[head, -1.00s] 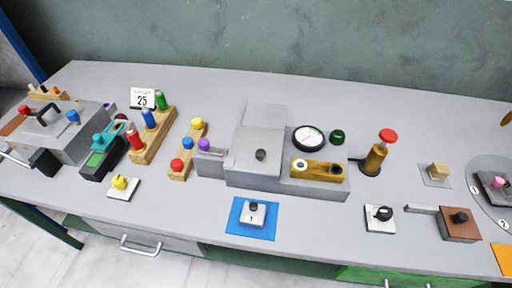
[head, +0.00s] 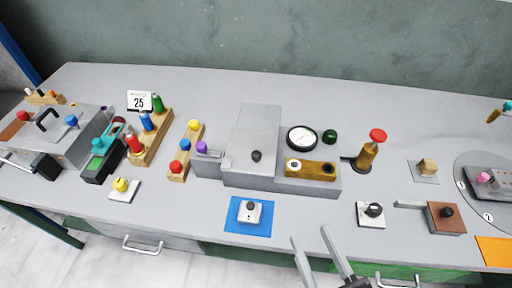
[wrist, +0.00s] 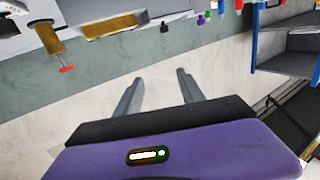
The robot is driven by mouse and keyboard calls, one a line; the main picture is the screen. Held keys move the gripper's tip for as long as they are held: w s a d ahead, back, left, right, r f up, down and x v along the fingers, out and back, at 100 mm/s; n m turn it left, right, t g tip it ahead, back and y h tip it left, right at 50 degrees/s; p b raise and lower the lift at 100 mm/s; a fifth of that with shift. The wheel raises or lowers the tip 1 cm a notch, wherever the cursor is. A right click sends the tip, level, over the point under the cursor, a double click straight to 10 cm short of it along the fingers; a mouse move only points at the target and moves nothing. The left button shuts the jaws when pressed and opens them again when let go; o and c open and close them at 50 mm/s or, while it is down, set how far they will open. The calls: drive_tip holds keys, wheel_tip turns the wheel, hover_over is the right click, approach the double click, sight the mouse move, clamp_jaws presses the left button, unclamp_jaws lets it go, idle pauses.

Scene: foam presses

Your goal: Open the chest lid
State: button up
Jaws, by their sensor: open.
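No thing is labelled as the chest, and I cannot tell for sure which box it is. In the head view, a grey box with a black knob on its lid-like top (head: 250,150) stands mid-table, its top looking shut. A grey case with a black arched handle (head: 47,121) stands at the far left. A small brown-topped box (head: 446,215) with a black knob is at the right. My gripper (head: 310,236) is open and empty at the table's front edge, apart from all of them. Its two fingers also show apart in the wrist view (wrist: 159,78).
A blue mat (head: 240,226) with a small knob block lies in front of the middle box. A brass plunger with a red cap (head: 377,136) stands to its right. Racks of coloured pegs (head: 152,148) stand to the left. Free table lies right of the blue mat.

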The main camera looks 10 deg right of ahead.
drive_tip(key=w+a+r+p, duration=0.1)
drive_tip(key=w+a, duration=0.2)
drive_tip(key=w, duration=0.4)
drive_tip(key=w+a+r+g+p, duration=0.1)
drive_tip(key=w+a, duration=0.1)
drive_tip(key=w, duration=0.4)
drive_tip(key=w+a+r+p, duration=0.1)
drive_tip(key=w+a, duration=0.2)
drive_tip(key=w, duration=0.4)
drive_tip(key=m+g+h, duration=0.2)
drive_tip(key=g, duration=0.1)
approach(256, 154)
drive_tip(key=x, duration=0.3)
drive_tip(key=shift+p+x, duration=1.05)
drive_tip(key=shift+x, duration=2.7)
clamp_jaws()
